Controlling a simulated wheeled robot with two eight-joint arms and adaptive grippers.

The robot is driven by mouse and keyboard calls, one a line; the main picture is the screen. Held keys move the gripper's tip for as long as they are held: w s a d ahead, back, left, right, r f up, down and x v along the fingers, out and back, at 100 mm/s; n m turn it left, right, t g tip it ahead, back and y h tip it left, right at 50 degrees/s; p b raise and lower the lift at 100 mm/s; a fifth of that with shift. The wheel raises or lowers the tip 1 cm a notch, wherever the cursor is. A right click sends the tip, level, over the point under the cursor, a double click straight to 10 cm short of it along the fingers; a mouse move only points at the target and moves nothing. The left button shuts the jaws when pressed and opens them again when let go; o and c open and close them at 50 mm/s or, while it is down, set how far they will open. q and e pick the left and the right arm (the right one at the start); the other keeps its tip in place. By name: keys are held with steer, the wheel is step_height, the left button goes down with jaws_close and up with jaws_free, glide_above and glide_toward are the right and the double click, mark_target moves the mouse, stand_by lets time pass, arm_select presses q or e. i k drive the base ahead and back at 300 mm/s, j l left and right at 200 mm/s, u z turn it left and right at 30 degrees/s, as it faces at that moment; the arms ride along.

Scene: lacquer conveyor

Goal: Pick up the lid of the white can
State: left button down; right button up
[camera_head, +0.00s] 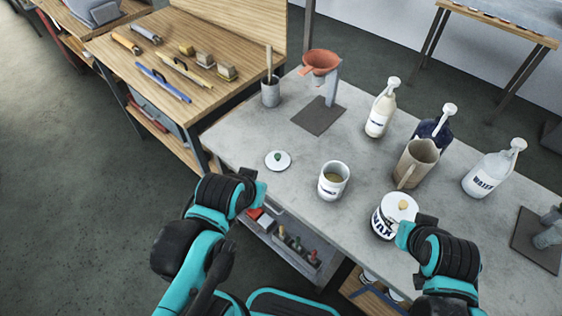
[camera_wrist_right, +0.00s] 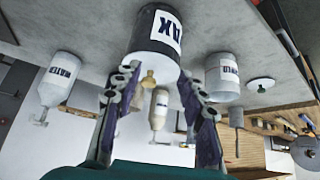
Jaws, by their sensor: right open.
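A can labelled WAX (camera_head: 381,222) stands near the table's front edge, with a pale lid (camera_head: 400,208) and yellowish knob on top. In the right wrist view, where the scene is upside down, the WAX can (camera_wrist_right: 148,28) looks dark with a white label. My right gripper (camera_wrist_right: 160,76) is open, its fingers on either side of the lid's knob (camera_wrist_right: 149,79); contact is unclear. A white can (camera_head: 332,190) stands open to the left. A white lid with a green knob (camera_head: 279,161) lies on the table beyond it. My left gripper (camera_head: 259,190) is by the front edge, fingers hidden.
A beige pitcher (camera_head: 412,166), a WATER bottle (camera_head: 486,175), a cream bottle (camera_head: 381,110) and a dark bottle (camera_head: 436,130) stand behind the WAX can. An orange funnel on a stand (camera_head: 320,63) is at the back.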

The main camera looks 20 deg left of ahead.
mark_target(277, 160)
steer(key=i+j+z, duration=0.1)
steer(key=j, duration=0.55)
steer(key=i+j+z, duration=0.1)
steer(key=j, duration=0.55)
steer(key=i+j+z, duration=0.1)
steer(key=j, duration=0.55)
steer(key=z, duration=1)
